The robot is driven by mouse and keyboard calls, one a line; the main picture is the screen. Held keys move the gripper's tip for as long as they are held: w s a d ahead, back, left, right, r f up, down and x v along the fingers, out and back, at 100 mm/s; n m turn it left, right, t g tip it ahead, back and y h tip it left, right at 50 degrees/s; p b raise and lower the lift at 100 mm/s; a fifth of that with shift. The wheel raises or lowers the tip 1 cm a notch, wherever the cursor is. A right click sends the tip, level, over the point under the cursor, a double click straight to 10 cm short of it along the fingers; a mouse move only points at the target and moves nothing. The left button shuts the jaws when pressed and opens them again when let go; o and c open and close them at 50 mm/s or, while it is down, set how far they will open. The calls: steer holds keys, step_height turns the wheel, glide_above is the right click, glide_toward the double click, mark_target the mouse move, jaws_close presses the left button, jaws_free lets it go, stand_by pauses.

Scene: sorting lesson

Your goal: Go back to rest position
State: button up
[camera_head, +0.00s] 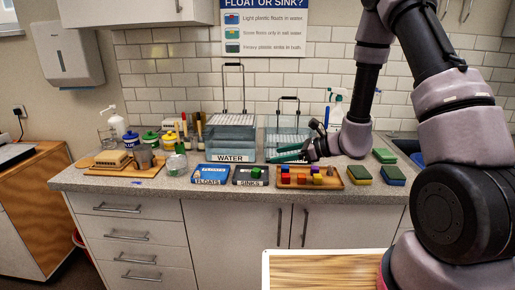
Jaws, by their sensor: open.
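My gripper (282,153) is at the end of my arm, which reaches in from the right over the counter. Its fingers point left, in front of the right-hand clear tank (287,136) and above the wooden tray (341,180). The tray holds several small coloured blocks (302,180). The blue FLOATS tray (221,171) looks empty of blocks. The dark SINKS tray (242,181) has a green block (256,172) in it.
The WATER tank (231,140) stands behind the labelled trays. Sponges (358,175) lie right of the wooden tray, near my arm. Jars (177,164), tools and a wooden board (100,169) crowd the left. A spray bottle (336,108) stands behind my gripper. A wooden surface (320,271) shows in front.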

steer(key=s+d+r+n+g+h, duration=0.1)
steer(key=s+d+r+n+g, duration=0.1)
steer(key=s+r+n, duration=0.55)
steer(key=s+d+r+n+g+h, duration=0.15)
steer(key=s+r+n, duration=0.25)
steer(key=r, duration=0.7)
steer(key=s+d+r+n+t+h, duration=0.2)
steer(key=s+d+r+n+h, duration=0.1)
steer(key=d, duration=0.4)
steer(key=s+d+r+n+t+h, duration=0.3)
steer(key=s+d+r+h, duration=0.2)
steer(key=s+d+r, duration=0.1)
steer(key=shift+s+d+r+t, duration=0.4)
steer(key=shift+d+r, duration=0.35)
steer(key=shift+d, duration=0.2)
